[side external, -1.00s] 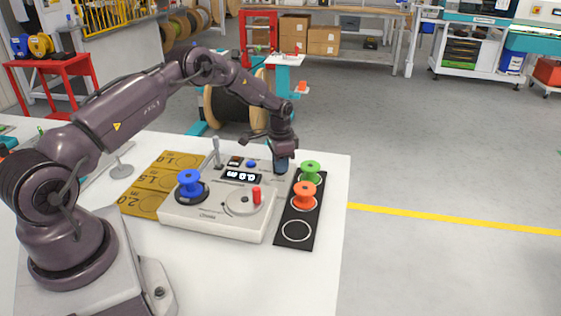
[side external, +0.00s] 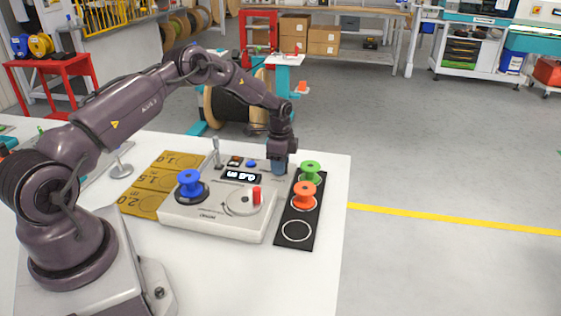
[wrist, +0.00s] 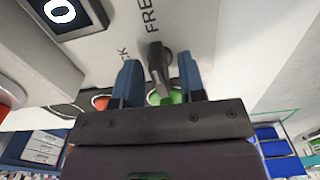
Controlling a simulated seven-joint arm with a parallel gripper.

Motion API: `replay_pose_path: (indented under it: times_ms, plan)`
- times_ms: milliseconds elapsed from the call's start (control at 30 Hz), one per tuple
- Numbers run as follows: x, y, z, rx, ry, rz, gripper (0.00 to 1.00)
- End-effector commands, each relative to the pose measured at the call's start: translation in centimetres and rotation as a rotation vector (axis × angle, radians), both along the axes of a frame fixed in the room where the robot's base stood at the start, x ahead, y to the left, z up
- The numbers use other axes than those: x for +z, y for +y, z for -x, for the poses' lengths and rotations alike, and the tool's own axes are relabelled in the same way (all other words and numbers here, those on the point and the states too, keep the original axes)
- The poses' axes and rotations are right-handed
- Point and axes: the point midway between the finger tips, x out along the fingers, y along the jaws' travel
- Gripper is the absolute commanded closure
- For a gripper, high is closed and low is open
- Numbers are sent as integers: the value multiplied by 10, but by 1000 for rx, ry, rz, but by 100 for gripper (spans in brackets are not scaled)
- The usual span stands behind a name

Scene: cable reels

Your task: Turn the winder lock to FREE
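The winder (side external: 215,222) is a pale box with a small display on the white table. Its lock is a dark lever knob (wrist: 159,68) at the far right of the box, seen in the wrist view; the FREE label (wrist: 150,17) is beside it, and a second label (wrist: 122,55) ending in "CK" is partly hidden by a finger. My gripper (wrist: 159,78) has its two blue fingers on either side of the knob, with gaps visible on both sides. In the side view, my gripper (side external: 279,168) is low at the box's back right corner and hides the knob.
A blue reel (side external: 189,183) and a red-handled crank (side external: 257,196) are on the winder. A green reel (side external: 310,170) and an orange reel (side external: 304,193) stand close to my gripper on a black mat (side external: 296,235). A grey post (side external: 216,152) rises behind the box.

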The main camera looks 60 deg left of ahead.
Motion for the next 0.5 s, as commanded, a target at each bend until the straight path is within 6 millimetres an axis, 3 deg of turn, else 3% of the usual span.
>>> replay_pose_path:
  times_ms: [133, 500]
  plan:
    - [10, 0, -1, 1, -4, -1, 63]
    - [67, 0, -1, 2, -3, 0, 63]
